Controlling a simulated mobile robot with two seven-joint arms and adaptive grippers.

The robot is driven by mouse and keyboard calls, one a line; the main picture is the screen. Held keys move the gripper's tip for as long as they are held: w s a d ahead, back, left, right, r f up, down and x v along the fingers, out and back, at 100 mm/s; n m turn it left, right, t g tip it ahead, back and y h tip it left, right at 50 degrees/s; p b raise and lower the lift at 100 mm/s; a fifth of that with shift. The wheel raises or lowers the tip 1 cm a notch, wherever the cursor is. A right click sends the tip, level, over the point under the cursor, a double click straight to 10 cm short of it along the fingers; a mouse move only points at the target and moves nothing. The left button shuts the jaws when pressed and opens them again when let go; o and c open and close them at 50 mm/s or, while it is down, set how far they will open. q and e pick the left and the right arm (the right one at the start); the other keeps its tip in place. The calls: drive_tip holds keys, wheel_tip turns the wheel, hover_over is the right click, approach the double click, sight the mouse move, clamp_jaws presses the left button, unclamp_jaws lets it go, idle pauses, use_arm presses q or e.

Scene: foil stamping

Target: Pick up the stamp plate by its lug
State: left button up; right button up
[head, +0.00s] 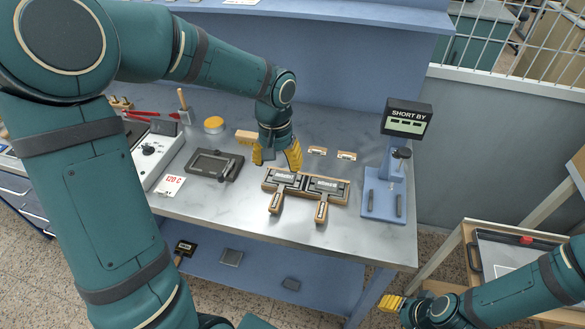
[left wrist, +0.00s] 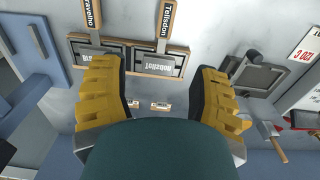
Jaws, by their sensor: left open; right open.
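Two dark stamp plates with pale lettered faces, the left one (head: 285,179) and the right one (head: 327,187), lie side by side in a wooden-edged holder on the bench. Each has a wooden, dark-topped lug, left (head: 276,203) and right (head: 321,211), sticking out toward the front. The left wrist view shows a plate (left wrist: 158,63) and a labelled lug (left wrist: 168,22). I cannot tell which plate is meant. My left gripper (head: 276,157) is open and empty, pointing down just behind the plates. My right gripper (head: 398,304) is open, low beyond the bench's front right.
Two small wooden pieces (head: 317,151) lie behind the plates. A blue stand with a "SHORT BY" display (head: 405,120) is at right. A dark tray-like device (head: 214,165) and a "120 C" card (head: 171,186) are at left.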

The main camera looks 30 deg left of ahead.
use_arm(q)
drive_tip(key=b, duration=0.2)
hover_over(277, 198)
wheel_tip(277, 198, down, 7)
drive_tip(key=shift+w+a+f, duration=0.1)
drive_tip(key=shift+w+f, duration=0.05)
drive_tip(key=shift+f+b, duration=0.3)
drive_tip(key=shift+f, duration=2.7)
use_arm(e)
drive_tip(key=shift+s+a+f, duration=0.1)
drive_tip(key=shift+s+f, duration=0.2)
drive_tip(key=shift+f, duration=0.3)
drive_tip(key=shift+s+f, duration=0.3)
drive_tip(key=shift+f, duration=0.25)
use_arm(q)
clamp_jaws()
